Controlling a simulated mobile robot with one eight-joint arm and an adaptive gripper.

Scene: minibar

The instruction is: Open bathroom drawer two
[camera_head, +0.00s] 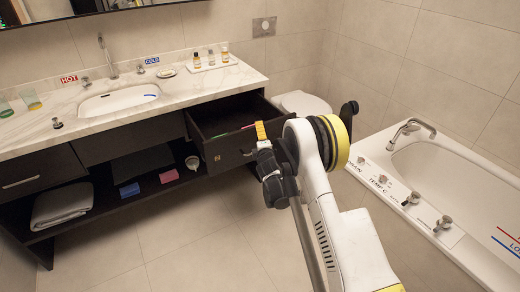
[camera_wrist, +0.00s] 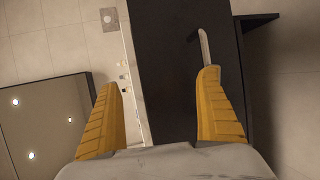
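The dark drawer (camera_head: 225,118) at the right end of the vanity stands pulled out, with its inside showing in the head view. A small orange mark (camera_head: 217,157) is on its front. My gripper (camera_head: 261,132) is at the right part of that front; my arm hides some of it. In the wrist view my gripper's two yellow fingers (camera_wrist: 162,80) are spread wide with a dark panel (camera_wrist: 165,60) beyond and between them. A pale bar handle (camera_wrist: 204,47) shows at the tip of the right finger; whether they touch is unclear.
A closed drawer (camera_head: 25,178) is at the vanity's left. The lower shelf holds a folded towel (camera_head: 62,203), a blue item (camera_head: 129,190) and a pink item (camera_head: 169,176). A toilet (camera_head: 303,103) and a bathtub (camera_head: 450,190) stand to the right. The floor (camera_head: 175,255) in front is clear.

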